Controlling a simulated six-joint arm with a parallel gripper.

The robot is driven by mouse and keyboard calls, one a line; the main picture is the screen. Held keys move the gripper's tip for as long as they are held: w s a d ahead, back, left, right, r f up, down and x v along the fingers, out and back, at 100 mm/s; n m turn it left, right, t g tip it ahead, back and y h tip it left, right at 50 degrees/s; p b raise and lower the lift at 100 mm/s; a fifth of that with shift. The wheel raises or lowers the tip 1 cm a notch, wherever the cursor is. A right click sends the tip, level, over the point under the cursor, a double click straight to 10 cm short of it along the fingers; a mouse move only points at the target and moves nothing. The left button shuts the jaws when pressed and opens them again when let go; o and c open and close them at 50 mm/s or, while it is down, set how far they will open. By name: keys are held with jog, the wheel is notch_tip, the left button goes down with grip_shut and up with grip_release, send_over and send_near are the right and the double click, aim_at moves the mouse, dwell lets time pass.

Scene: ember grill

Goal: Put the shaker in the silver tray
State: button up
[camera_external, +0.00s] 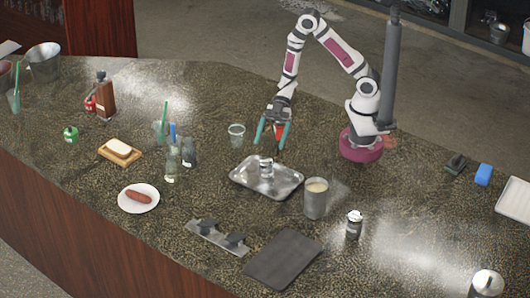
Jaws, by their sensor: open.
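The silver tray (243,181) lies on the dark speckled counter near the middle of the external view. A small silver and white shaker (266,168) stands upright inside the tray, near its centre. A second shaker-like container (354,225) with a white cap and pale label stands on the counter to the right of the tray. My gripper (271,142) has its two teal fingers apart, pointing down, just behind the tray's far edge in the picture. It holds nothing that I can make out, and appears apart from the shaker.
A dark mat (284,259) and a metal strip with black parts (217,237) lie in front.

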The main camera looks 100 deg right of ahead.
jog(key=w+d+r+m+t+h, duration=0.3)
jog(key=w+d+m+h, duration=0.25)
jog(key=d+h, duration=0.25)
jog(key=s+d+r+m+g+h, duration=0.3)
jog(key=s+d+r+m+h, duration=0.2)
jog(key=s+d+m+h, duration=0.25)
jog(key=s+a+m+g+y, duration=0.1)
jog(key=s+a+g, duration=0.1)
jog(key=s+a, duration=0.2)
jog(key=s+a+r+m+g+y, duration=0.1)
jog(key=s+a, duration=0.3)
jog(key=s, duration=0.5)
jog(key=s+a+r+m+g+y, duration=0.1)
jog(key=s+a+m+g+y, duration=0.2)
jog(key=s, duration=0.4)
jog(key=shift+s+a+r, duration=0.25)
jog(key=shift+a, duration=0.2)
